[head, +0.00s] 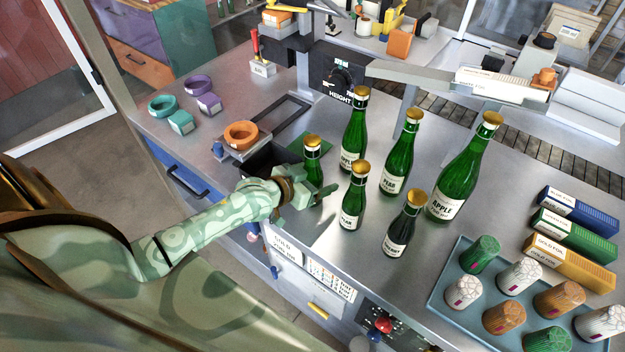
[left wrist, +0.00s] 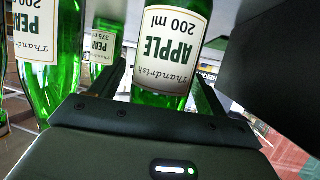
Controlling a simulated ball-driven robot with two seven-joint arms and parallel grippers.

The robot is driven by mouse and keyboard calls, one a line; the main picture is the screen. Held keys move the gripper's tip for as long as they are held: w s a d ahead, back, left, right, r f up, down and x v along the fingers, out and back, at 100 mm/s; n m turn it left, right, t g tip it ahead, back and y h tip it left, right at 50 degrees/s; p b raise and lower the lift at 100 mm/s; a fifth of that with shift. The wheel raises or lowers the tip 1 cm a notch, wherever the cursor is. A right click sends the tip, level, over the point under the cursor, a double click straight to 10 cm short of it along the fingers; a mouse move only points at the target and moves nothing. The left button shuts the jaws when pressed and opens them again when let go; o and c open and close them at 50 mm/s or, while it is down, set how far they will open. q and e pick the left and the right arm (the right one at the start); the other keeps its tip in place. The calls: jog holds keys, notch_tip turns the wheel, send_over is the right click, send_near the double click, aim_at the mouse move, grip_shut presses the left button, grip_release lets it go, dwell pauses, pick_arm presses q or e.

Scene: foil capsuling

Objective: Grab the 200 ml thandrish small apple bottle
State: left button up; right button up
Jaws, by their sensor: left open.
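The small green 200 ml Thandrish apple bottle (head: 312,158) stands upright on the bench, with a gold cap. In the left wrist view the bottle (left wrist: 172,45) appears upside down, and its label reads APPLE 200 ml. My left gripper (head: 318,193) is at the bottle's lower part, with its fingers on either side. In the left wrist view the gripper (left wrist: 163,82) is open, with the bottle between its fingers. The bottle's lower part is hidden by the gripper in the head view. My right gripper is not in view.
Close by stand a small pear bottle (head: 353,200), a dark small bottle (head: 400,230), a pear bottle (head: 397,165), another green bottle (head: 354,135) and a large apple bottle (head: 460,180). A blue tray (head: 447,290) of foil capsules is at the lower right.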

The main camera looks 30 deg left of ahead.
pick_arm(q)
jog(key=shift+w+d+f, duration=0.1)
jog(key=shift+w, duration=0.15)
jog(key=shift+s, duration=0.1)
jog(key=c, duration=1.4)
jog(key=shift+o, duration=0.2)
